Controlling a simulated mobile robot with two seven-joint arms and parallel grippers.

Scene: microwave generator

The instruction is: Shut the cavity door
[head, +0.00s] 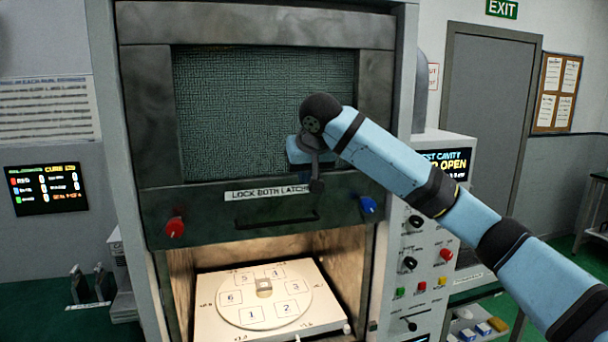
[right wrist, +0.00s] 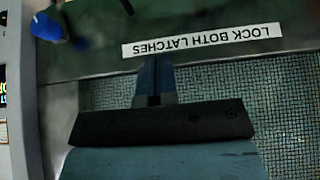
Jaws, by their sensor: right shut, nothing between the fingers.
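The cavity door (head: 160,120) is a dark framed panel with a green mesh window. It sits raised, and the lit cavity (head: 350,250) is open below it. A dark handle bar (head: 277,220) runs along its lower part, under a "LOCK BOTH LATCHES" label (head: 267,192). A red latch knob (head: 174,227) is at its lower left and a blue one (head: 368,205) at its lower right. My right gripper (head: 316,186) is shut and empty in front of the door, just above the handle. It also shows in the right wrist view (right wrist: 153,98). I cannot tell whether it touches the door. My left gripper is not in view.
Inside the cavity is a white base (head: 208,313) with a numbered round turntable (head: 240,310) and a small block (head: 264,287). A control panel (head: 425,240) with knobs and buttons stands to the right, under a screen reading "OPEN" (head: 452,162).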

